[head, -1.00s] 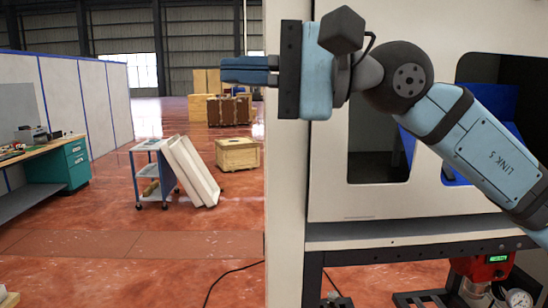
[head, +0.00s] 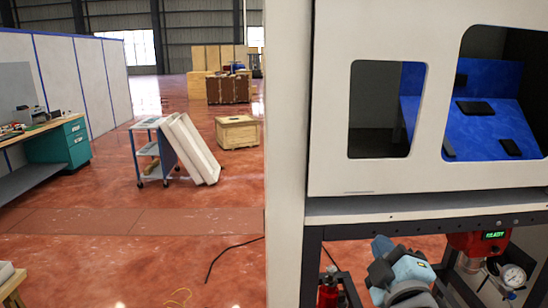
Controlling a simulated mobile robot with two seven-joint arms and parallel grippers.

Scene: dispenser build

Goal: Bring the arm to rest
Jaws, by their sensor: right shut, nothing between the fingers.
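My right gripper (head: 381,245) is low in the head view, in front of the dark frame under the white cabinet. Its blue fingers are shut and empty, pointing up and away. Part of my right arm shows below it and runs out of the bottom edge. My left gripper is not in view.
The white cabinet (head: 330,130) fills the right side, with a blue panel (head: 490,125) inside its openings. Below it are a red unit with a green display (head: 490,236), a gauge (head: 513,276) and a red cylinder (head: 328,293). A cart (head: 150,150) stands on open floor at left.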

